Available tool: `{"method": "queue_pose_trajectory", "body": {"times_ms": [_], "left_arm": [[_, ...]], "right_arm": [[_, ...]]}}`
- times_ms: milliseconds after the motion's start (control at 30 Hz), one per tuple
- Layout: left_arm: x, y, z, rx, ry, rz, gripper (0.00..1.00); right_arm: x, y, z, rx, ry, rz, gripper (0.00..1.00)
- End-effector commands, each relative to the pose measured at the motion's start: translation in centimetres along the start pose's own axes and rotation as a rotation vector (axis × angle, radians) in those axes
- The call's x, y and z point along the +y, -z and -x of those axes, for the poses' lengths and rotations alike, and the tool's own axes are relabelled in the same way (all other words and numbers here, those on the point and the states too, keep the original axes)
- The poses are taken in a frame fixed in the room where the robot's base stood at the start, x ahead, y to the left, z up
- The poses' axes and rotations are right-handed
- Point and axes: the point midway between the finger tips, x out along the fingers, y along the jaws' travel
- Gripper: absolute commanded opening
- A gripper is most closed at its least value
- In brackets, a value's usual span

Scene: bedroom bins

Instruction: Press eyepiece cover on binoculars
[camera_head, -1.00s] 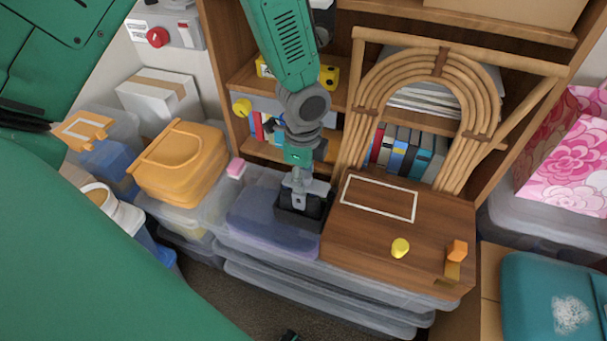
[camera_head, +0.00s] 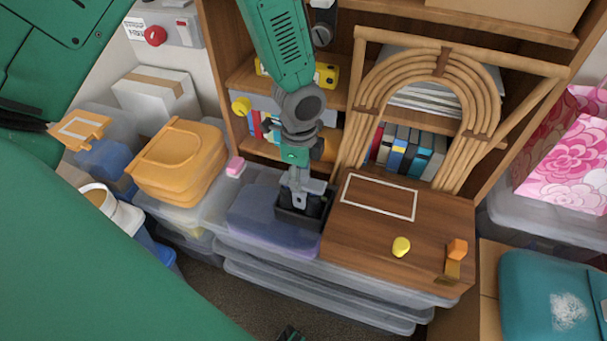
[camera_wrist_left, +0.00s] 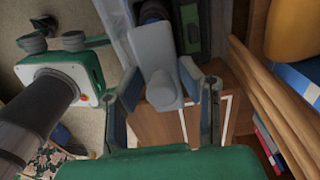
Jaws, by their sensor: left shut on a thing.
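My left gripper (camera_head: 300,184) points down over a small black tray (camera_head: 300,219) beside the wooden box top. In the left wrist view its two fingers (camera_wrist_left: 164,88) close on a light grey piece with a rounded tab (camera_wrist_left: 164,70), which looks like the eyepiece cover. Just beyond that piece is a dark rounded part (camera_wrist_left: 150,12), possibly the binoculars. The grey piece hides where they meet, so I cannot tell whether it is seated.
The wooden box (camera_head: 350,250) holds a yellow knob (camera_head: 401,246) and an orange block (camera_head: 457,249). A rattan arch (camera_head: 470,75) stands behind it. A purple-lidded bin (camera_head: 258,235) is left of the tray, and an orange container (camera_head: 180,160) is farther left.

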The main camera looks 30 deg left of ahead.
Motion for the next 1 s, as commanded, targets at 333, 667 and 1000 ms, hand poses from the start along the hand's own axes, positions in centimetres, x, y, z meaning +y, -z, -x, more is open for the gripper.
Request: {"method": "queue_pose_trajectory", "body": {"times_ms": [333, 667, 1000], "left_arm": [[0.1, 0.4, -0.5, -0.006, 0.001, -0.001, 0.09], [0.1, 0.2, -1.4, -0.003, 0.0, -0.001, 0.09], [0.1, 0.2, -1.8, -0.004, 0.001, -0.001, 0.57]], "right_arm": [[0.0, 0.0, -0.3, 0.0, 0.0, 0.001, 0.54], [0.0, 0.0, -0.6, 0.0, 0.0, 0.0, 0.54], [0.0, 0.0, -0.8, 0.0, 0.0, 0.001, 0.54]]}}
